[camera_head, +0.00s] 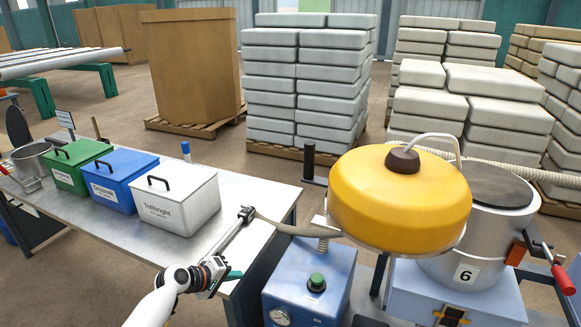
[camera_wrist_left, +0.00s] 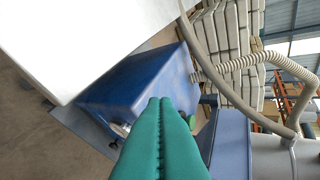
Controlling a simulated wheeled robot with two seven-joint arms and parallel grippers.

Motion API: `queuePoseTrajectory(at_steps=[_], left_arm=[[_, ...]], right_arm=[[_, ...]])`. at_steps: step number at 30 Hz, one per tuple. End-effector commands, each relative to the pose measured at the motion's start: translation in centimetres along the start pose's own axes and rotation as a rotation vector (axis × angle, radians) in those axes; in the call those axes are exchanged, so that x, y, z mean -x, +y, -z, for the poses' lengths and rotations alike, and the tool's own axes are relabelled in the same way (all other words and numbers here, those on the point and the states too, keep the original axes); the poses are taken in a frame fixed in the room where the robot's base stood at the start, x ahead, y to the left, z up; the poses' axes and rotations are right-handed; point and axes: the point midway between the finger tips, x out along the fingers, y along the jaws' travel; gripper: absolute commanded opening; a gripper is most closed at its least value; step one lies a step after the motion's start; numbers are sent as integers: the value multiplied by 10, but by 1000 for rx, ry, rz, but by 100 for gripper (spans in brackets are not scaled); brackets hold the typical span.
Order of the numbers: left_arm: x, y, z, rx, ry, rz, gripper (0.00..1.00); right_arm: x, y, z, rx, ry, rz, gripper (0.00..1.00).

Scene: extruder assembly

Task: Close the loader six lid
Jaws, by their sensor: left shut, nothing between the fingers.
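Loader six is a grey metal drum (camera_head: 470,245) with a "6" label, at the right in the head view. Its top shows a dark round surface (camera_head: 497,186). The yellow domed lid (camera_head: 400,200), with a dark cap and a pale hose, sits to the left of the drum, off most of its top. A red-handled clamp lever (camera_head: 558,268) sticks out at the drum's right side. My left gripper (camera_head: 233,274) is at the table's front right edge, left of the lid and apart from it. Its teal fingers (camera_wrist_left: 160,125) are together and empty in the left wrist view.
A blue machine box (camera_head: 308,280) with a green knob stands between my left gripper and the loader. White (camera_head: 178,205), blue (camera_head: 117,184) and green (camera_head: 75,168) bins stand on the table.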

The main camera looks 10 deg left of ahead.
Motion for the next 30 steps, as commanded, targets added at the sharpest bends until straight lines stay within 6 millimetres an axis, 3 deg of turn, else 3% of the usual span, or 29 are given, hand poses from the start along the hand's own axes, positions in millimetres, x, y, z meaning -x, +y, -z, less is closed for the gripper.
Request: queuePoseTrajectory(at_steps=[1, 3, 6, 10, 13, 17, 23, 30], left_arm=[[15, -56, -23, 19, 16, 109, 0], [45, -127, -40, 57, 70, 246, 0], [95, -213, -48, 78, 170, 411, 0], [156, -286, -41, 70, 297, 551, 0], [186, -315, -33, 59, 363, 604, 0], [198, -330, -28, 55, 397, 628, 0], [180, -348, -18, 57, 401, 630, 0], [142, -380, -1, 57, 399, 629, 0]], right_arm=[[-10, 0, 1, -1, 0, 1, 50], [-16, 0, 1, -1, 0, 1, 50], [-23, 0, 2, -1, 0, 1, 50], [-30, 0, 2, -2, 0, 1, 50], [-32, 0, 3, -2, 0, 1, 50], [-30, 0, 2, -2, 0, 1, 50], [-19, 0, 2, -2, 0, 1, 50], [-2, 0, 0, -2, 0, 1, 50]])
